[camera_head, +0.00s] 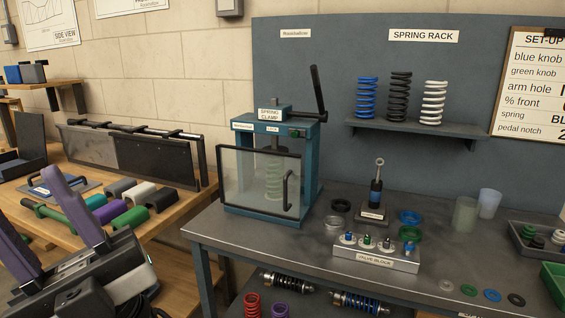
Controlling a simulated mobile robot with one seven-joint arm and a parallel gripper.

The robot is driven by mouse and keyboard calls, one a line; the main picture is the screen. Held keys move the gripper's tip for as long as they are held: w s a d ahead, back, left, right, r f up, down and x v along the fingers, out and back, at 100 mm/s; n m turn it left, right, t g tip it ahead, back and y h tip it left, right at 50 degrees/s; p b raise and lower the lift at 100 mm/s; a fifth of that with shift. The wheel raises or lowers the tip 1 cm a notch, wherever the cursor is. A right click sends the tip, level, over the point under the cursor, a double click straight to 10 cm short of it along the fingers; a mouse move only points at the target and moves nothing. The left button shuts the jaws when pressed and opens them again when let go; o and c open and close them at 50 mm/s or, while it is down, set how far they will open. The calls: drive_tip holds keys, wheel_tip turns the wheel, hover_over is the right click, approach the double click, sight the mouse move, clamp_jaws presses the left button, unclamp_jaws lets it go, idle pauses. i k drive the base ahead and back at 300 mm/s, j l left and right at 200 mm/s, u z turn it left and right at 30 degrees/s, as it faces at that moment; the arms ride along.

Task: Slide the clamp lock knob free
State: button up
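The spring clamp (270,165) is a teal frame on the metal bench, with a black lever (318,92) rising at its top right. A small green knob (295,133) sits on the upper crossbar, right of a small label that seems to read LOCK (272,128). A clear, dark-framed door (245,180) covers the clamp's front. A pale spring (274,180) shows dimly behind it. My gripper (25,188) is at the lower left, far from the clamp. Its two purple-faced fingers are wide apart, with nothing visibly held. One finger is cut by the frame edge.
The valve block (375,258) and a small upright damper stand (374,195) are right of the clamp. A shelf (415,132) holds blue, black and white springs. Bench space left of the clamp is narrow.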

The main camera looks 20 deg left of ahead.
sight(294, 132)
drive_tip(key=i+j, duration=0.1)
drive_tip(key=j, duration=0.3)
drive_tip(key=i+j, duration=0.1)
drive_tip(key=j, duration=0.3)
drive_tip(key=i+j, duration=0.1)
drive_tip(key=j, duration=0.3)
